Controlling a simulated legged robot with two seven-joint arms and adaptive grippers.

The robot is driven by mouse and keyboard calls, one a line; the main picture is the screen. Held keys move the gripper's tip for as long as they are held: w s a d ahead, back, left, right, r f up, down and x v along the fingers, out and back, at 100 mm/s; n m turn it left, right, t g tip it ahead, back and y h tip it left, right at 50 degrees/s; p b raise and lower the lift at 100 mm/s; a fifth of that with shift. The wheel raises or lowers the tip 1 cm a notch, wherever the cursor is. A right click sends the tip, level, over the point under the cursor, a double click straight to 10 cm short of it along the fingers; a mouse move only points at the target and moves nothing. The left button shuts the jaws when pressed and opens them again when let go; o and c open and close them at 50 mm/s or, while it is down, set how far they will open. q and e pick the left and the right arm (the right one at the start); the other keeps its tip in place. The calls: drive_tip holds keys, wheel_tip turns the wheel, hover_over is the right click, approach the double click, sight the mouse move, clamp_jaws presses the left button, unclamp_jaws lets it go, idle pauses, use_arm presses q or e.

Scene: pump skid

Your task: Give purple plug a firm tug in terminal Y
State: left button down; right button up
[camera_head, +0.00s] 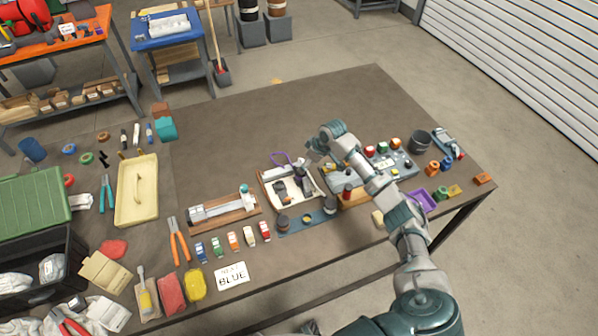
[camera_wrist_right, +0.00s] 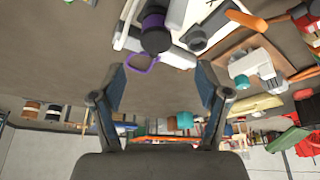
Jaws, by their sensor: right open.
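A purple loop (camera_head: 281,158) shows at the back edge of a white-topped unit (camera_head: 268,178) in the middle of the table. In the right wrist view the purple loop (camera_wrist_right: 142,63) hangs beside a black cylindrical plug with a purple band (camera_wrist_right: 154,22). My right gripper (camera_wrist_right: 161,82) is open and empty, its fingers apart just short of the loop and plug, touching neither. No terminal letter is readable. My left gripper is not in view.
Right of the unit is a panel with coloured knobs (camera_head: 395,163), partly behind my arm. A metal slide on a wooden base (camera_head: 222,208) and several small coloured blocks (camera_head: 233,240) are to the left. A blue mat (camera_head: 305,222) lies in front. The table behind is clear.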

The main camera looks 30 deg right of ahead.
sight(299, 174)
drive_tip(key=x, duration=0.2)
drive_tip(key=d+x, duration=0.1)
drive_tip(key=x, duration=0.4)
drive_tip(key=shift+d+f, duration=0.2)
drive_tip(key=shift+f, duration=0.25)
drive_tip(key=shift+w+a+f+b, duration=0.25)
drive_tip(key=shift+w+a+f, duration=0.1)
drive_tip(key=shift+a+f, duration=0.2)
drive_tip(key=shift+w+a+f+b, duration=0.2)
drive_tip(key=shift+w+a+f, duration=0.1)
drive_tip(key=shift+a+f, duration=0.3)
drive_tip(key=shift+d, duration=0.25)
drive_tip(key=shift+d+f, duration=0.1)
drive_tip(key=shift+d, duration=0.25)
drive_tip(key=c, duration=0.8)
drive_tip(key=shift+s, duration=0.1)
drive_tip(key=c, duration=0.5)
drive_tip(key=o, duration=0.4)
drive_tip(key=shift+a, duration=0.15)
drive_tip(key=c, duration=0.3)
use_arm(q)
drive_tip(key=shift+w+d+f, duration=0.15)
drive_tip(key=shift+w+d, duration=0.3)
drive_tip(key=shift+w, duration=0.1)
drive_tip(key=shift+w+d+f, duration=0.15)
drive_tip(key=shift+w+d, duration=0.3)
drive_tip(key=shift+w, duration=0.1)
use_arm(e)
drive_tip(key=shift+c, duration=0.3)
